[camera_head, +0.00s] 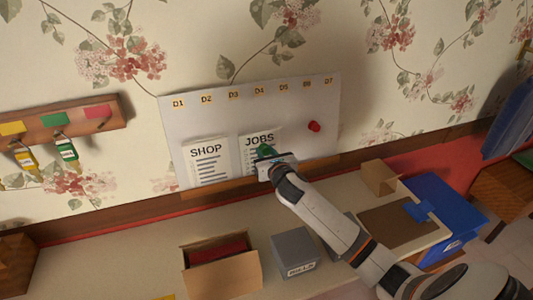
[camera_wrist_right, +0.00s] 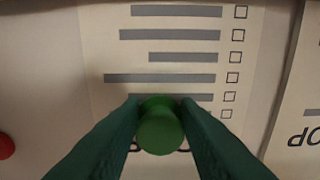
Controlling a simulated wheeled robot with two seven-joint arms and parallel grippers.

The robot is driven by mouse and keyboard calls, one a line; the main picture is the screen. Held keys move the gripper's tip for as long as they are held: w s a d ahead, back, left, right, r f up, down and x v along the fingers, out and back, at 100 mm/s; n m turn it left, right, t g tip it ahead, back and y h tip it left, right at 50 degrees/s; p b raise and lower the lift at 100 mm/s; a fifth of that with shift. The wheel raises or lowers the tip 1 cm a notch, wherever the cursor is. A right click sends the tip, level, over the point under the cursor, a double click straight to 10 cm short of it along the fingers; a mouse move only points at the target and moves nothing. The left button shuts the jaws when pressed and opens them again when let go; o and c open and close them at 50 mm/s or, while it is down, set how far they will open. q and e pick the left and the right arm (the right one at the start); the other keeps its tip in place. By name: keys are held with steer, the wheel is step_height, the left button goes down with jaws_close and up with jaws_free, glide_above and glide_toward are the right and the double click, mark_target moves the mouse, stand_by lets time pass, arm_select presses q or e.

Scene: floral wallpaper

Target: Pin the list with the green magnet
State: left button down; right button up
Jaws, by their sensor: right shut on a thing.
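The white board (camera_head: 213,117) hangs on the wall with labels D1 to D7 along its top. Two lists are on it: the SHOP list (camera_head: 207,166) at left and the JOBS list (camera_head: 252,143) to its right. My right gripper (camera_head: 266,154) is shut on the green magnet (camera_head: 263,149) at the JOBS list. In the right wrist view the green magnet (camera_wrist_right: 160,126) sits between the fingers, in front of the JOBS list (camera_wrist_right: 178,62) near its title. I cannot tell whether it touches the paper. My left gripper is not in view.
A red magnet (camera_head: 314,126) is on the board, right of the JOBS list. Below stand an open cardboard box (camera_head: 222,276), a grey box (camera_head: 295,252), a brown board (camera_head: 398,222) and a blue bin (camera_head: 447,203). A key rack (camera_head: 88,122) hangs at left.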

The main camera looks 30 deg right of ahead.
steer(key=shift+o, duration=0.2)
steer(key=shift+r+p, duration=0.1)
steer(key=shift+p, duration=0.2)
stand_by(0.6)
steer(key=shift+c, duration=0.2)
steer(key=o, duration=1.7)
steer(key=shift+c, duration=0.2)
steer(key=shift+s, duration=0.1)
steer(key=shift+s+p, duration=0.45)
steer(key=p+v, duration=0.2)
steer(key=v, duration=0.4)
steer(key=shift+w+a+p, duration=0.1)
steer(key=shift+a+p, duration=0.05)
steer(key=shift+p, duration=0.25)
